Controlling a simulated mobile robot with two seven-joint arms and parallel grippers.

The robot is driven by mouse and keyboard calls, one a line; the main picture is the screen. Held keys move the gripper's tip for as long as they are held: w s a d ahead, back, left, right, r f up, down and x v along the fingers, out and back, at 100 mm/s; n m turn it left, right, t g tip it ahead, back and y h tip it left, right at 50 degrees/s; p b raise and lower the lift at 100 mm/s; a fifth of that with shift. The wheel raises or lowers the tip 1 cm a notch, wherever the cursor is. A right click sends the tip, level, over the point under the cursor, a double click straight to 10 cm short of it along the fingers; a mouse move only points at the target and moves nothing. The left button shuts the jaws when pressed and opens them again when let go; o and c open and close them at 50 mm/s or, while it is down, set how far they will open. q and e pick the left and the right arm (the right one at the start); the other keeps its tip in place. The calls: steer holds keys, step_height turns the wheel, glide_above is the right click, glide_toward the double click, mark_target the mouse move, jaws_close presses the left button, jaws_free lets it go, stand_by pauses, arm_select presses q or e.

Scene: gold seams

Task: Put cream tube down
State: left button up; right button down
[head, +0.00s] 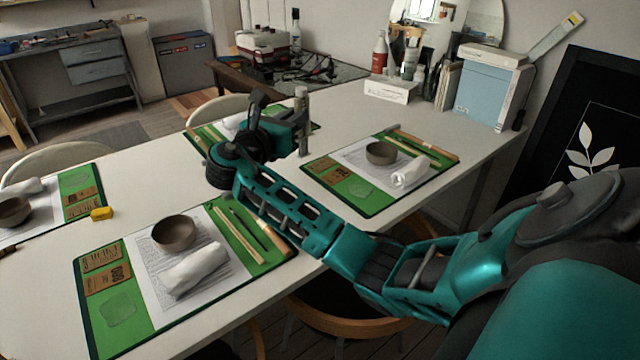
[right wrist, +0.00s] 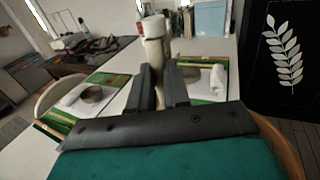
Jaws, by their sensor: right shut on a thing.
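The cream tube (right wrist: 154,48) stands roughly upright between the two dark fingers of my right gripper (right wrist: 159,88), which is shut on it. In the head view the tube (head: 302,94) shows at the end of my right arm, with the right gripper (head: 301,125) around its middle. It is seen against the white table (head: 252,178), between the far mat and the right mat. I cannot tell whether its lower end touches the table. My left gripper is not in view.
Green mats with paper, brown bowls and white wrapped rolls lie on the table: front (head: 112,338), right (head: 373,208) and left (head: 78,180). A yellow block (head: 101,213) sits by the left mat. A white box (head: 390,91) and bottles stand at the back right. Bare tabletop shows between mats.

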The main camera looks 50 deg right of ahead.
arm_select(q)
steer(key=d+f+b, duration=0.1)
steer(key=b, duration=0.1)
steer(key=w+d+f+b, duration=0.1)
steer(key=b, duration=0.1)
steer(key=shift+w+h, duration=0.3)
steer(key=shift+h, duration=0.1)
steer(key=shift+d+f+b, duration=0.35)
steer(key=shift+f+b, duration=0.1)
steer(key=shift+b, duration=0.25)
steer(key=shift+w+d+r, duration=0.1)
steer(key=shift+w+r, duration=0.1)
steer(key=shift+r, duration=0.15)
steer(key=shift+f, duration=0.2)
arm_select(e)
steer(key=shift+s+d+f, duration=0.2)
steer(key=shift+s+f, duration=0.1)
steer(key=shift+f, duration=3.05)
steer(key=shift+s+d+f, duration=0.15)
steer(key=shift+s+f, duration=0.2)
steer(key=shift+f, duration=3)
steer(key=shift+s+d+f, duration=0.2)
steer(key=shift+s+f, duration=0.1)
steer(key=shift+f, duration=3.05)
steer(key=c, duration=1.3)
jaws_free()
steer(key=shift+w+f, duration=0.1)
steer(key=shift+f, duration=0.05)
steer(key=shift+o, duration=1)
